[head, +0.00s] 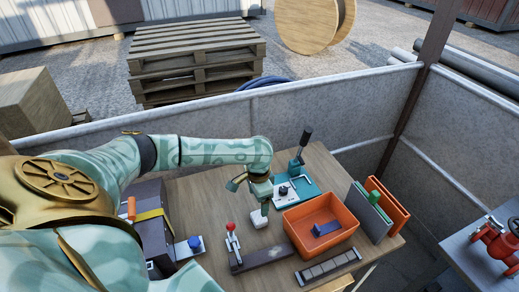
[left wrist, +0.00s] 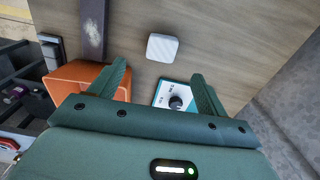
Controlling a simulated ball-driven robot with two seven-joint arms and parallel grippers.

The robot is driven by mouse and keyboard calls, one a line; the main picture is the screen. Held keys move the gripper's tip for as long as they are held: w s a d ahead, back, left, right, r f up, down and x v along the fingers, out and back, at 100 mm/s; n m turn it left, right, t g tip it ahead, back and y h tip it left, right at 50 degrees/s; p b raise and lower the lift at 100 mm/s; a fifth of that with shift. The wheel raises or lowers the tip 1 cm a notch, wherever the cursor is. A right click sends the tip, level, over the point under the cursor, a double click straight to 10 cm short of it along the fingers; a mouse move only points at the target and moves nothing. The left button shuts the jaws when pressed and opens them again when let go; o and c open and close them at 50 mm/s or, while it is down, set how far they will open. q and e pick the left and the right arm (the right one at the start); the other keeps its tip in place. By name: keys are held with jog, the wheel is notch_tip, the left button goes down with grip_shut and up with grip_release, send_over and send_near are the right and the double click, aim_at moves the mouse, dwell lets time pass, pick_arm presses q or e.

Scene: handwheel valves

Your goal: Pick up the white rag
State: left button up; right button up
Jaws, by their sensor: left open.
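A small white square, which looks like the folded white rag (head: 258,219), lies flat on the wooden table, left of the orange bin. It also shows in the left wrist view (left wrist: 162,47), beyond my fingertips and roughly centred between them. My left gripper (head: 264,203) points down above and close beside the rag in the head view. In the left wrist view its two fingers (left wrist: 159,72) stand wide apart with nothing between them. It does not appear to touch the rag. My right gripper is not in view.
An orange bin (head: 290,232) with a blue item stands right of the rag. A panel with a dark knob (head: 284,191) and a black-handled lever (head: 304,140) are behind. A red-knobbed lever (head: 231,229) is in front-left. A blue button box (head: 194,243) sits further left.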

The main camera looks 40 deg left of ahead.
pick_arm(q)
jog(key=b, duration=0.2)
send_over(259, 216)
jog(key=f, duration=0.5)
jog(key=shift+s+f, duration=0.2)
jog(key=shift+f, duration=0.2)
jog(key=shift+d+f, duration=0.1)
jog(key=shift+f, duration=0.1)
notch_tip(259, 216, down, 5)
jog(key=shift+w+f+b, duration=0.15)
jog(key=shift+b, duration=0.85)
jog(key=shift+c, duration=0.6)
jog(key=c, duration=0.9)
